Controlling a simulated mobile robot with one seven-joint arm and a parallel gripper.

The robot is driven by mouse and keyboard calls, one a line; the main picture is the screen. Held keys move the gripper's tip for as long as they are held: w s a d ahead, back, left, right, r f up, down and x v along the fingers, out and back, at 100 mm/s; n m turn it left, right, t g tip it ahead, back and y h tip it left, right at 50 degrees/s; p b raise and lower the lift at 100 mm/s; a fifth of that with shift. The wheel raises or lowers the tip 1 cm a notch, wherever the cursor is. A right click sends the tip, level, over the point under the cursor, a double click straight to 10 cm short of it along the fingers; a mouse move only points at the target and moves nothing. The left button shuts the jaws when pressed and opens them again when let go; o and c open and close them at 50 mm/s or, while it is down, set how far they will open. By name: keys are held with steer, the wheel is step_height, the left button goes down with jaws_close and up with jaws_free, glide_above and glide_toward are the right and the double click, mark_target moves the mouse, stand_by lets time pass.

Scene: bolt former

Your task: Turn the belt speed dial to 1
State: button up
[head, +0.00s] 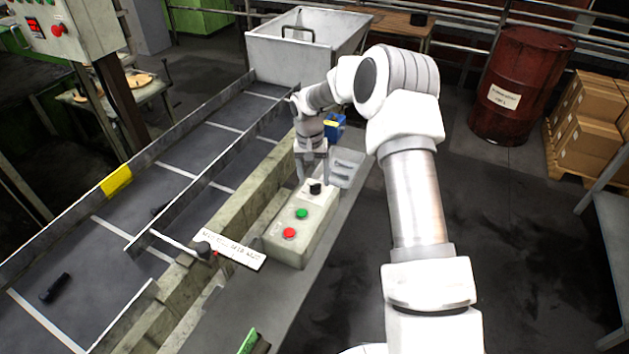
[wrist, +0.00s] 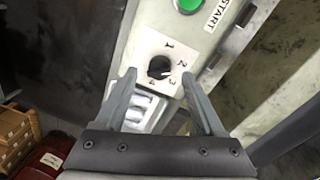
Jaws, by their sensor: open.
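The belt speed dial (wrist: 159,66) is a small black knob on a white plate marked 1 to 4. A light mark on the knob appears to face toward 3, though it is small. In the head view the dial (head: 316,188) sits at the far end of the pale control box (head: 318,222). My gripper (wrist: 159,75) is open, with one fingertip on each side of the dial and gaps to it. In the head view my gripper (head: 314,178) points down at the dial. I cannot tell its exact height above the plate.
On the same box are a green START button (head: 301,213) and a red button (head: 289,233). A conveyor (head: 120,222) with dark bolts runs along the left. A lettered white sign (head: 235,252) with a dark-knobbed lever (head: 204,248) stands beside the box. A blue object (head: 334,128) lies behind.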

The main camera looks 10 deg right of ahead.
mark_target(315, 188)
steer(key=shift+f, duration=1.15)
jaws_close()
